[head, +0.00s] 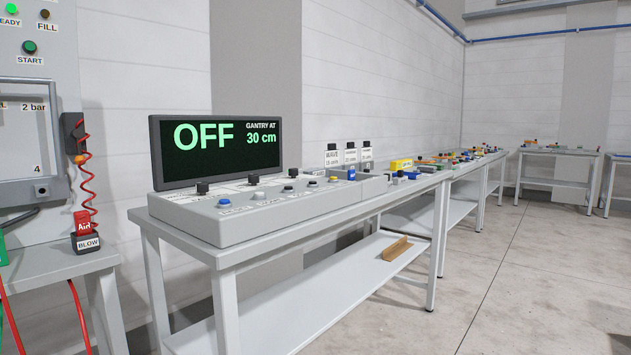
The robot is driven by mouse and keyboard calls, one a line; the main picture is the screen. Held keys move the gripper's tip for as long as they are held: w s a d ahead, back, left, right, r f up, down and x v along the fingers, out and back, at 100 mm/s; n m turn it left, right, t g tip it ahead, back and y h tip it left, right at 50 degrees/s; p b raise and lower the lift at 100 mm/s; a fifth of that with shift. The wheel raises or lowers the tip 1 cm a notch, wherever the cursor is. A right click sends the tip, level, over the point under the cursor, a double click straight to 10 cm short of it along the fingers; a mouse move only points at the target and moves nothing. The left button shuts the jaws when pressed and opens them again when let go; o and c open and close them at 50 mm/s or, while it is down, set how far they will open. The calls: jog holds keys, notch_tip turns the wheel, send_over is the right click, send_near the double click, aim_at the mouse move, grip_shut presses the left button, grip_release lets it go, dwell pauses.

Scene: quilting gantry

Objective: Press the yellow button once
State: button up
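A grey sloped control console (190,222) stands on the near table. Along its front edge are a blue button (224,203), a white button (259,196), dark buttons and, at the right end, a small button that looks yellow (333,180). It is too small to be sure of its colour or whether it is pressed in. A display (216,160) behind the console reads OFF and GANTRY AT 30 cm. My gripper is not in view.
The grey table (240,254) has a lower shelf with a brown wooden piece (396,248). Left is a machine panel (30,80) with a red coiled hose (84,185). More tables with small colourful items run along the wall. The concrete floor on the right is clear.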

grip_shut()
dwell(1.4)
